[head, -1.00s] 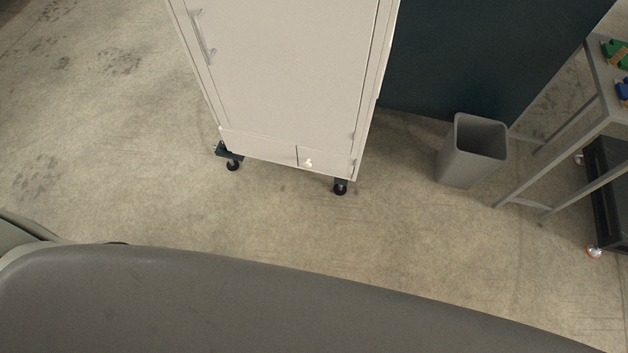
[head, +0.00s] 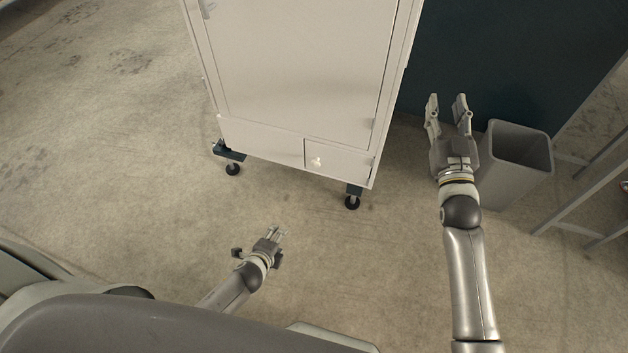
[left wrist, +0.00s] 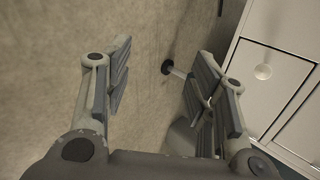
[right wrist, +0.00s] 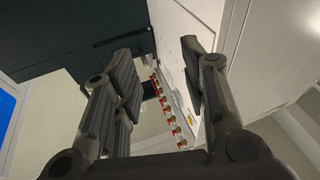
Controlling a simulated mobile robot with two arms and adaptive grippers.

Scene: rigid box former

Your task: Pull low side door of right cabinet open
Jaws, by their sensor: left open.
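The pale cabinet (head: 300,70) stands on dark casters, with its large door shut. At its bottom right is a small low door (head: 345,160) with a light knob (head: 317,162); it looks shut. In the left wrist view a panel (left wrist: 255,100) with a round knob (left wrist: 262,72) shows at the right, beyond the right finger. My left gripper (head: 276,231) is open and empty, low in front of the cabinet and apart from the knob. My right gripper (head: 447,98) is open and empty, right of the cabinet; its fingers are also apart in the right wrist view (right wrist: 160,60).
A grey bin (head: 518,155) stands close beside my right gripper. A dark panel (head: 500,60) is behind it, and a grey table frame (head: 590,195) is at the right edge. The floor (head: 330,250) before the cabinet is clear.

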